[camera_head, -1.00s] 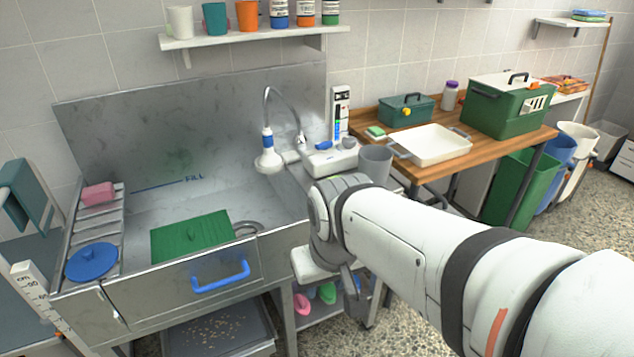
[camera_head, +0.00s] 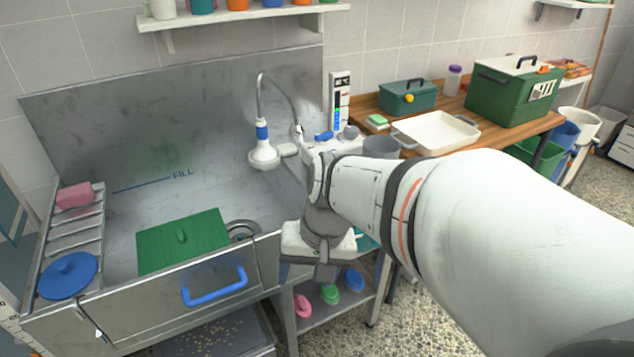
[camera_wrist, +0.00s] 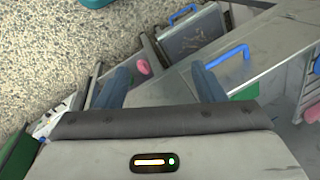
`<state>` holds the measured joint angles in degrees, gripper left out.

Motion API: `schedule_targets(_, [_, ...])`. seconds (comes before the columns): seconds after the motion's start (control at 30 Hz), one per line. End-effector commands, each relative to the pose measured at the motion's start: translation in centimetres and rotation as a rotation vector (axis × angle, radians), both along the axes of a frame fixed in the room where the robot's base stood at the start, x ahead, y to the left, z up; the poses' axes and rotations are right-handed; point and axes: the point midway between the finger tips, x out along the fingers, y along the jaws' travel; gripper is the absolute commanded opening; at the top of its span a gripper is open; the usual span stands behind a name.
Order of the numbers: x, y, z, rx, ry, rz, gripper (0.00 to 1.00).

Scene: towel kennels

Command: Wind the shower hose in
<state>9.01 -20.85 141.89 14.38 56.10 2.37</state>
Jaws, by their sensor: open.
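The shower head (camera_head: 264,152) is white with a blue collar and hangs at the right side of the steel tub. Its grey hose (camera_head: 279,86) arches up from it and comes down by the white unit at the tub's right rim. My gripper (camera_wrist: 160,88) is open, with its two dark blue fingers apart and nothing between them. In the head view my wrist hangs just right of the tub's front corner, below and right of the shower head. The fingertips are largely hidden there. The wrist view shows the floor and the tub front, not the hose.
The steel tub has a blue front handle (camera_head: 214,288) and a green mat (camera_head: 183,242) inside. A blue lid (camera_head: 68,275) and pink sponge (camera_head: 75,195) lie on the left rack. A grey cup (camera_head: 381,147) and a wooden table with a white tray (camera_head: 436,133) stand right.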

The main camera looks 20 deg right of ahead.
Motion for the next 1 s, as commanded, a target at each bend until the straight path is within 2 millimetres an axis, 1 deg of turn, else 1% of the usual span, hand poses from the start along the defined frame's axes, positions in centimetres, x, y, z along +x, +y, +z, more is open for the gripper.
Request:
schedule_targets(0.03, [0.5, -0.3, -4.2, 0.102, 0.071, -0.142, 0.67])
schedule_targets(0.1, [1.7, -0.4, -7.2, 0.271, 0.158, -0.347, 0.72])
schedule_targets(0.17, [3.2, -0.8, -9.4, 0.424, 0.220, -0.527, 0.72])
schedule_targets(0.2, [4.4, -1.4, -10.7, 0.529, 0.256, -0.644, 0.72])
schedule_targets(0.27, [6.3, -2.7, -12.6, 0.691, 0.297, -0.817, 0.72])
schedule_targets(0.3, [7.6, -4.0, -13.8, 0.803, 0.319, -0.933, 0.72])
schedule_targets(0.37, [9.6, -6.6, -15.6, 0.976, 0.337, -1.098, 0.72])
schedule_targets(0.4, [10.8, -8.7, -16.8, 1.094, 0.340, -1.204, 0.72])
schedule_targets(0.47, [12.2, -12.4, -18.5, 1.270, 0.332, -1.352, 0.72])
schedule_targets(0.5, [12.9, -15.1, -19.6, 1.381, 0.316, -1.440, 0.72])
schedule_targets(0.57, [13.4, -19.1, -21.3, 1.539, 0.285, -1.557, 0.72])
schedule_targets(0.6, [13.4, -21.6, -22.3, 1.635, 0.258, -1.621, 0.72])
schedule_targets(0.7, [12.8, -27.0, -24.4, 1.828, 0.186, -1.740, 0.72])
schedule_targets(0.8, [12.0, -30.5, -25.6, 1.951, 0.127, -1.807, 0.72])
schedule_targets(0.9, [11.7, -32.1, -26.0, 2.011, 0.094, -1.836, 0.72])
schedule_targets(1.0, [12.5, -32.4, -26.0, 2.024, 0.087, -1.841, 0.72])
